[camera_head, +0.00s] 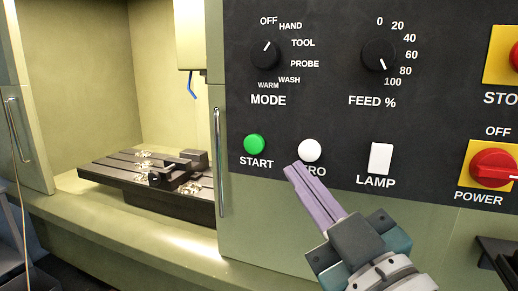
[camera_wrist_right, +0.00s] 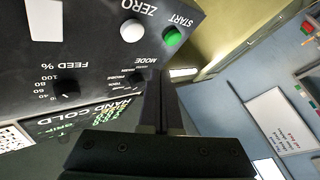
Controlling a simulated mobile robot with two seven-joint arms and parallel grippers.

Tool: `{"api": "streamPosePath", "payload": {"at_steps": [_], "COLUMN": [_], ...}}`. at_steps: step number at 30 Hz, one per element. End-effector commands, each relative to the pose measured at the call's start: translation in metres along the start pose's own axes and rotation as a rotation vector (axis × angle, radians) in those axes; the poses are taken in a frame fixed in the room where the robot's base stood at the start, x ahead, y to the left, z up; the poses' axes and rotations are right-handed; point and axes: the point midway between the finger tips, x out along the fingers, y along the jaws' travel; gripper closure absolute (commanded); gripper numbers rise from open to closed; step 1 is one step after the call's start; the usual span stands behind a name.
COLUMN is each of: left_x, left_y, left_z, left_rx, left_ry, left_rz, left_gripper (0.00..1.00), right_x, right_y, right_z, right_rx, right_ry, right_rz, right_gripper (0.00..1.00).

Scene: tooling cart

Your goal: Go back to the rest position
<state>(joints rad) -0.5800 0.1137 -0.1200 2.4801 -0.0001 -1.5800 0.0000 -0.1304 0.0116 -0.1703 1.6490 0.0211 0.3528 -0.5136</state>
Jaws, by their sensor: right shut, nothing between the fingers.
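My right gripper (camera_head: 298,173) is in the head view, coming up from the lower right. Its lilac fingers are shut with nothing between them. The fingertips are just below the white ZERO button (camera_head: 310,150) and cover part of its label. I cannot tell whether they touch the panel. In the right wrist view, the dark fingers (camera_wrist_right: 160,90) point toward the control panel, with the white button (camera_wrist_right: 131,30) and green START button (camera_wrist_right: 173,37) beyond them. My left gripper is not in view.
The black control panel (camera_head: 335,90) carries a MODE knob (camera_head: 265,54), a FEED knob (camera_head: 379,55), a LAMP switch (camera_head: 380,158) and a red POWER switch (camera_head: 493,167). A door handle (camera_head: 220,165) stands left of my gripper. The open machine holds a slotted table (camera_head: 120,165) with chips.

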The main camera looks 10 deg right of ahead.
Motion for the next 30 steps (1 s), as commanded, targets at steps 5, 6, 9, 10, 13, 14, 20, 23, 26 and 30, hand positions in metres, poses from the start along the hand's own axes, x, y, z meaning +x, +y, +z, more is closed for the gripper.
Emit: {"api": "streamPosePath", "payload": {"at_steps": [5,6,9,10,13,14,20,23,26,30], "left_x": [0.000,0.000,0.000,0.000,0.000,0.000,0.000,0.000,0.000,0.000], "left_y": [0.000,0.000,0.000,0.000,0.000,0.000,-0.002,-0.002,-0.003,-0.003], "left_z": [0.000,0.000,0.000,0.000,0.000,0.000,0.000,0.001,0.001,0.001], "left_rx": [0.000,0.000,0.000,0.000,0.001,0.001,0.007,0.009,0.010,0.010], "left_ry": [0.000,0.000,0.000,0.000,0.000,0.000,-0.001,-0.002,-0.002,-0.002], "left_rz": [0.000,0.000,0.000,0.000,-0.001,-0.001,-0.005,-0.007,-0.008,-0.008], "left_gripper": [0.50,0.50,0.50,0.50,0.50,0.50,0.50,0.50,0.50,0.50], "right_x": [0.000,0.000,0.000,-0.001,-0.005,-0.009,-0.062,-0.106,-0.153,-0.217], "right_y": [0.000,0.000,0.000,-0.001,-0.005,-0.007,-0.027,-0.033,-0.034,-0.029], "right_z": [0.000,0.000,0.001,0.002,0.012,0.018,0.064,0.081,0.089,0.086], "right_rx": [0.000,0.000,0.001,0.004,0.026,0.038,0.162,0.222,0.270,0.315], "right_ry": [0.000,0.000,-0.005,-0.013,-0.084,-0.123,-0.532,-0.772,-0.995,-1.270], "right_rz": [0.000,0.000,-0.003,-0.007,-0.044,-0.064,-0.228,-0.292,-0.332,-0.358], "right_gripper": [1.00,1.00,1.00,1.00,1.00,1.00,1.00,1.00,1.00,1.00]}}
